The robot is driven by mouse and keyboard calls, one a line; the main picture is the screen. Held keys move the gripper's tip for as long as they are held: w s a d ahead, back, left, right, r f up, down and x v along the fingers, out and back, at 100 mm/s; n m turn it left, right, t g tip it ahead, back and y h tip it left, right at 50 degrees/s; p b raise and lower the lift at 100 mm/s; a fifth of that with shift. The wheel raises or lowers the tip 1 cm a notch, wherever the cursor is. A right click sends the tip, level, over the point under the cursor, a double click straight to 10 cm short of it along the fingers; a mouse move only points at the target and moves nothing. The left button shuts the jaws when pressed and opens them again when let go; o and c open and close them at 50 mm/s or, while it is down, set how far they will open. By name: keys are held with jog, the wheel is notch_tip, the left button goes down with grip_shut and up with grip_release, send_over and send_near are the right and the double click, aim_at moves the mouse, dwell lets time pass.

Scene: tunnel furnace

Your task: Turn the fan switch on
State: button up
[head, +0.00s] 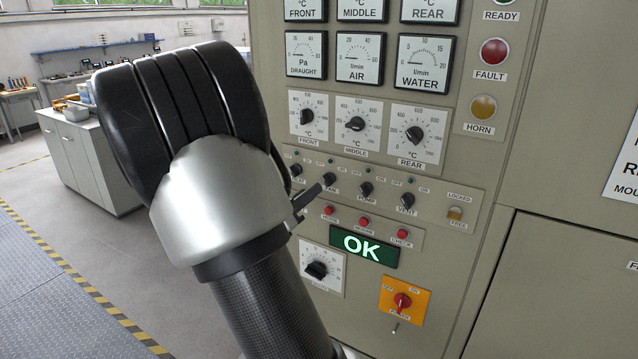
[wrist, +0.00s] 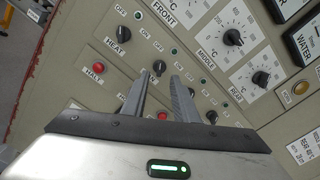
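The fan switch (head: 330,179) is a black rotary knob marked FAN, second from left in a row of switches on the beige panel. In the wrist view the fan switch (wrist: 159,67) shows between my fingertips, near their ends. Its pointer direction is too small to read surely. My gripper (wrist: 161,76) is open, with a finger on either side of the knob; I cannot tell whether they touch it. In the head view my gripper (head: 314,191) is mostly hidden behind my wrist, with a dark finger reaching toward the fan switch.
The heat switch (wrist: 124,34) is beside it on one side; the pump switch (head: 366,188) and vent switch (head: 407,200) are on the other. Red buttons (head: 364,222) and a lit OK display (head: 357,246) sit below. Temperature dials (head: 355,124) sit above.

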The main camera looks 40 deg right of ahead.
aim_at(324, 180)
jog(key=x, duration=0.6)
jog(key=shift+w+d, duration=0.15)
jog(key=shift+d, duration=0.1)
grip_shut()
